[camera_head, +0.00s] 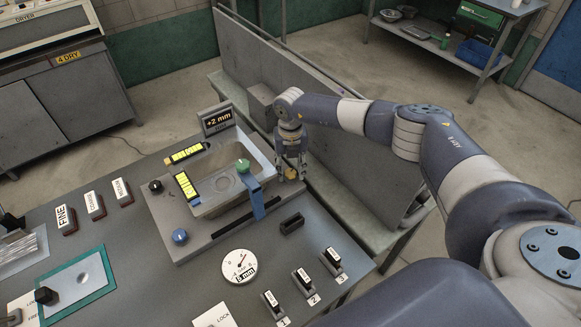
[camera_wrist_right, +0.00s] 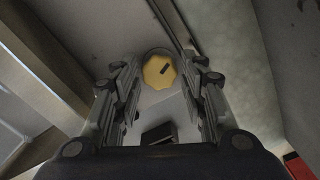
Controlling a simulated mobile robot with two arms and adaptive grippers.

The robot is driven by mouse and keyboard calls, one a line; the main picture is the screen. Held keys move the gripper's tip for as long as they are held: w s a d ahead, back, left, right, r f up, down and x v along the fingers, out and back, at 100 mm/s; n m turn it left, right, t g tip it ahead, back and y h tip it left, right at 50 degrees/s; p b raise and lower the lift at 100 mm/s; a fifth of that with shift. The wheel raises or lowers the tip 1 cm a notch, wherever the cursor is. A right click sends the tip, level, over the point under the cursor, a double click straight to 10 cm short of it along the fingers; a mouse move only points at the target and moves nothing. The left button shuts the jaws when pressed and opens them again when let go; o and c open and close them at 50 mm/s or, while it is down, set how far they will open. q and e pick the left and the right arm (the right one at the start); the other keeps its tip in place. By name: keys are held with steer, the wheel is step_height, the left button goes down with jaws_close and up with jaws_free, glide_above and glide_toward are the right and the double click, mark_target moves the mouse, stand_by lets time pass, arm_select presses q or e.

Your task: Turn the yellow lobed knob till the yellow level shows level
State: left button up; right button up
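The yellow lobed knob (camera_head: 291,174) is at the right corner of the grey sink plate. In the right wrist view the knob (camera_wrist_right: 159,71) shows its scalloped rim and a dark mark, between and beyond my fingertips. My right gripper (camera_head: 290,172) points down over the knob. Its fingers (camera_wrist_right: 160,85) stand apart, one on each side of the knob; I cannot tell whether they touch it. Two yellow levels lie on the sink plate: one at the back rim (camera_head: 187,153) and one at the left rim (camera_head: 186,186). Their bubbles are too small to read. My left gripper is not in view.
A display (camera_head: 216,119) reads "+2 mm". A dial (camera_head: 239,266) and numbered blocks (camera_head: 331,262) lie in front. A grey panel (camera_head: 330,130) stands close behind my right gripper.

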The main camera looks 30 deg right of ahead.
steer(key=c, duration=0.7)
steer(key=shift+c, duration=0.4)
steer(key=shift+f+n+b, duration=0.3)
steer(key=shift+n+b, duration=0.7)
steer(key=shift+b, duration=0.15)
steer(key=shift+r+n+b, duration=0.1)
steer(key=shift+n+b, duration=0.55)
steer(key=shift+n, duration=0.25)
steer(key=shift+r+n, duration=0.15)
steer(key=shift+n, duration=0.15)
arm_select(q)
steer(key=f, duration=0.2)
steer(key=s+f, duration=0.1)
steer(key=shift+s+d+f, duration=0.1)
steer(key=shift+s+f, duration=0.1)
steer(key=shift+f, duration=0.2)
arm_select(e)
steer(key=o, duration=0.8)
